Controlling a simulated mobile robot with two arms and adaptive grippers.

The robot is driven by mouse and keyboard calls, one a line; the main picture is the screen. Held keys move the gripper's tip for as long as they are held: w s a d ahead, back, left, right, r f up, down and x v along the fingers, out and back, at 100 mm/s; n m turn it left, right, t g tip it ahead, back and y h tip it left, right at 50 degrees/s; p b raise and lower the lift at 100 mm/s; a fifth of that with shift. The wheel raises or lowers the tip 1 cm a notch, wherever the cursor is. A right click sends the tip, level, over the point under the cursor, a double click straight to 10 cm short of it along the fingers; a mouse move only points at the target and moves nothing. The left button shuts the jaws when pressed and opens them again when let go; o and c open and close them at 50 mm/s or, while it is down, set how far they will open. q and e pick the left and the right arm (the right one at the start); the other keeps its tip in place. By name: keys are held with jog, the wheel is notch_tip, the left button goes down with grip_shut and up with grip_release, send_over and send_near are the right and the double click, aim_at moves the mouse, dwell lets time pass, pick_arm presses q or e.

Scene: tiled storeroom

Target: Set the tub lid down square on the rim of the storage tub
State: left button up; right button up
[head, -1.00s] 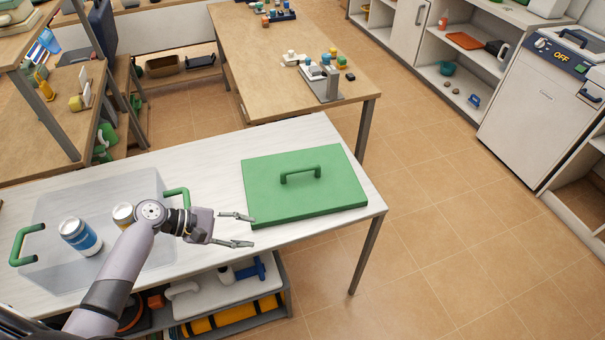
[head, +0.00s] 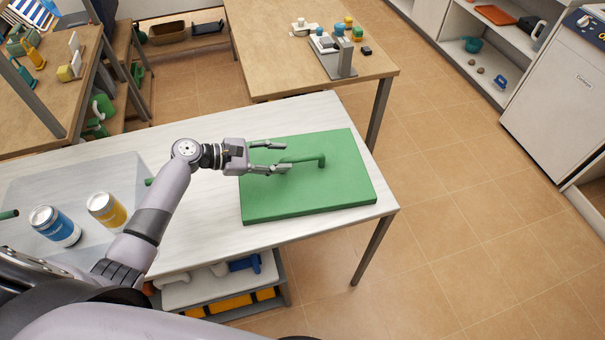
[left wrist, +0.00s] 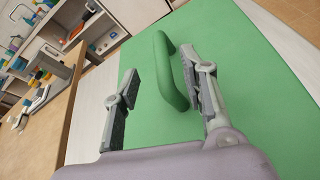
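The green tub lid (head: 315,198) lies flat on the right part of the white table, its bar handle (head: 322,160) standing up. It fills much of the left wrist view (left wrist: 240,115). My left gripper (head: 286,156) is open over the lid, close to the handle's left end. In the left wrist view the handle (left wrist: 172,75) shows between the two fingers, nearer the right one; I cannot tell whether they touch. The clear storage tub (head: 75,182) stands at the table's left, open, with a blue can (head: 55,226) and a yellow can (head: 107,211) inside. My right gripper is out of view.
The white table (head: 215,205) has bare space between tub and lid. A wooden table (head: 265,65) with small items stands behind. A shelf (head: 225,285) under the white table holds several things. Tiled floor to the right is clear.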

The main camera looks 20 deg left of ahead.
aim_at(292, 158)
pick_arm(q)
jog(key=shift+b+x, duration=0.3)
jog(key=shift+x, duration=0.75)
jog(key=shift+d+f, duration=0.1)
jog(key=shift+f, duration=0.05)
jog(key=shift+w+d+f+b, duration=0.2)
jog(key=shift+b, duration=0.3)
jog(key=b+x, duration=0.3)
jog(key=x, duration=0.1)
jog(key=shift+f, duration=0.15)
jog(key=shift+w, duration=0.1)
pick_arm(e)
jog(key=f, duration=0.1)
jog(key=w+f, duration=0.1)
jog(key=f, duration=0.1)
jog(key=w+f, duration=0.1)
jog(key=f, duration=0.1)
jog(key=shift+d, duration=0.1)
pick_arm(q)
jog(key=shift+c, duration=0.2)
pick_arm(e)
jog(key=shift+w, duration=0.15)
pick_arm(q)
jog(key=shift+c, duration=0.8)
grip_shut()
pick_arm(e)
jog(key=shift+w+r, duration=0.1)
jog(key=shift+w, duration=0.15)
